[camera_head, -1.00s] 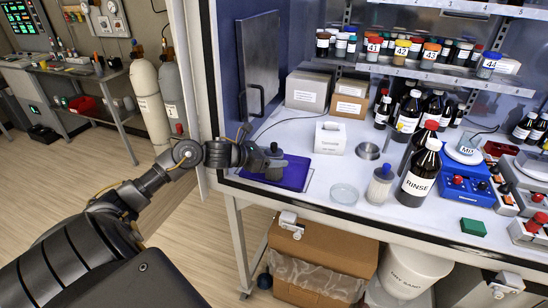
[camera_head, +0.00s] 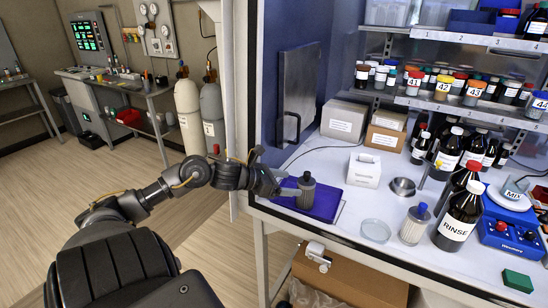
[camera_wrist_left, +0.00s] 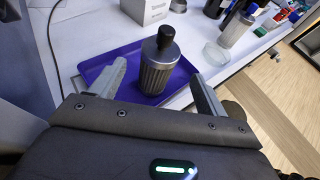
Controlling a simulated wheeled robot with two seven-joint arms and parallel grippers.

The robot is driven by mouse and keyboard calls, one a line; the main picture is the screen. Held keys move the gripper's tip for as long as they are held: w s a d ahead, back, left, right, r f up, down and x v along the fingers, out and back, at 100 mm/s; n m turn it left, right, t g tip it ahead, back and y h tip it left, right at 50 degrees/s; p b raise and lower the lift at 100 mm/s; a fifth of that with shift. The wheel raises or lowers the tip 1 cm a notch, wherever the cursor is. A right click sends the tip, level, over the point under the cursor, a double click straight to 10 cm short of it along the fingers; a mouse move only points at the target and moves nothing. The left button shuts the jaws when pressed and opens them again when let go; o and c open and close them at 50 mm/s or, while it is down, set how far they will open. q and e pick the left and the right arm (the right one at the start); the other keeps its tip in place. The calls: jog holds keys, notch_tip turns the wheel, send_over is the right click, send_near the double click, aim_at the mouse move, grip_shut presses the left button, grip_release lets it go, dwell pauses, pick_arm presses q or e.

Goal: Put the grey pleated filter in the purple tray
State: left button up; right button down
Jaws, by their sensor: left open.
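The grey pleated filter (camera_head: 306,191) with a black cap stands upright in the purple tray (camera_head: 327,205), inside the cabinet's front left. In the left wrist view the filter (camera_wrist_left: 158,68) stands on the bare purple tray floor (camera_wrist_left: 103,62). My left gripper (camera_head: 285,184) is just left of the filter in the head view. In the left wrist view its two fingers (camera_wrist_left: 158,88) are spread wide, with a gap on each side of the filter, and hold nothing. My right gripper is in neither view.
Right of the tray are a white box (camera_head: 364,170), a clear dish (camera_head: 376,231), a pale blue-capped filter (camera_head: 415,226) and a RINSE bottle (camera_head: 458,217). The cabinet's left post (camera_head: 243,100) is close to my arm.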

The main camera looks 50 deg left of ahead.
pick_arm(q)
jog(key=p+v, duration=0.1)
jog(key=v, duration=0.3)
jog(key=shift+s+a+r+p, duration=0.1)
jog(key=shift+s+r+p, duration=0.05)
jog(key=shift+s+p, duration=0.15)
jog(key=shift+w, duration=0.15)
dwell(0.3)
